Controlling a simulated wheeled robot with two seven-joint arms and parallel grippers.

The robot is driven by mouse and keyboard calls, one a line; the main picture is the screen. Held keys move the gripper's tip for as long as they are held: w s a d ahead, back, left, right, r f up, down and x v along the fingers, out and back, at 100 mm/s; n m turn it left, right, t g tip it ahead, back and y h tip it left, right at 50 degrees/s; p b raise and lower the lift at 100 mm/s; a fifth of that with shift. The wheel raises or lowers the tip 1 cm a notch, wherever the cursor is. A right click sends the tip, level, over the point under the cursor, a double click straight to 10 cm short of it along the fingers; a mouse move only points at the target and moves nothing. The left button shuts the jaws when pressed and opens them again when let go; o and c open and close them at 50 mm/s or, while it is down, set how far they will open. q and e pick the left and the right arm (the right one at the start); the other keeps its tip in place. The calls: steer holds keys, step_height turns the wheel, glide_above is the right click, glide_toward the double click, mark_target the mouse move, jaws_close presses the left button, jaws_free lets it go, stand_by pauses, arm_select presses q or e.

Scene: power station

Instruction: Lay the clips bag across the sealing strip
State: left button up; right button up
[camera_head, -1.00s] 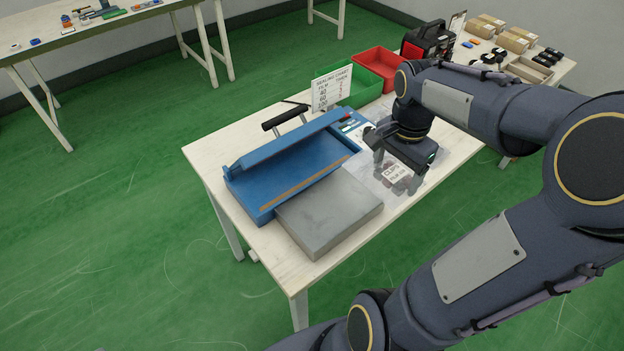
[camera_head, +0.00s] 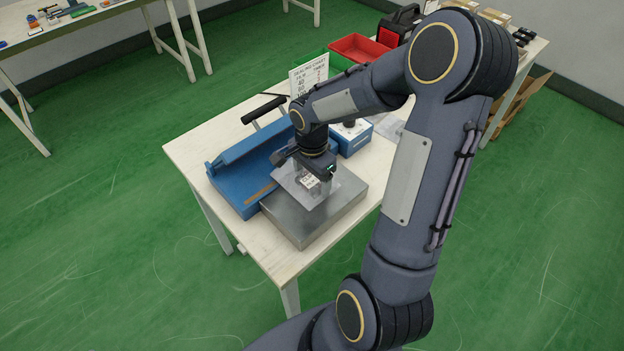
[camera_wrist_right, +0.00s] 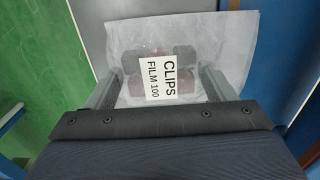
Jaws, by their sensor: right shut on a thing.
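The clips bag (camera_head: 318,198) is a clear plastic bag with a white label. In the right wrist view the label on the bag (camera_wrist_right: 190,82) reads "CLIPS FILM 100", with dark pieces behind it. My right gripper (camera_head: 300,172) is shut on the bag and holds it over the grey metal block, beside the blue sealer. The blue sealer (camera_head: 240,158) has its arm with a black handle raised. The brown sealing strip (camera_head: 262,196) runs along its bed, partly hidden by my gripper and the bag. My left gripper is out of view.
The grey metal block (camera_head: 310,230) sits at the sealer's front edge. A sealing chart (camera_head: 308,78) stands behind the sealer. A red bin (camera_head: 358,48) and a black case (camera_head: 399,26) are at the back. The table's left corner (camera_head: 185,152) is bare.

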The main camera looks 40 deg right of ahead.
mark_target(312, 180)
steer(key=shift+f, duration=0.65)
steer(key=shift+f, duration=0.1)
steer(key=shift+f, duration=0.15)
steer(key=o, duration=1)
step_height(312, 180, up, 12)
steer(key=s+a+r+n+t+y, duration=0.1)
steer(key=s+a+n+t, duration=0.1)
steer(key=s+a+n, duration=0.2)
steer(key=s+a+r+n+t+y, duration=0.1)
steer(key=s+a+n, duration=0.3)
steer(key=s+n, duration=0.2)
steer(key=s+a+r+n+t+y, duration=0.1)
steer(key=s+a+n+t, duration=0.1)
steer(key=s+a+n, duration=0.2)
steer(key=shift+s+a+r+n+t+y, duration=0.1)
steer(key=shift+s+r+n+t+y, duration=0.25)
steer(key=shift+s+n, duration=0.45)
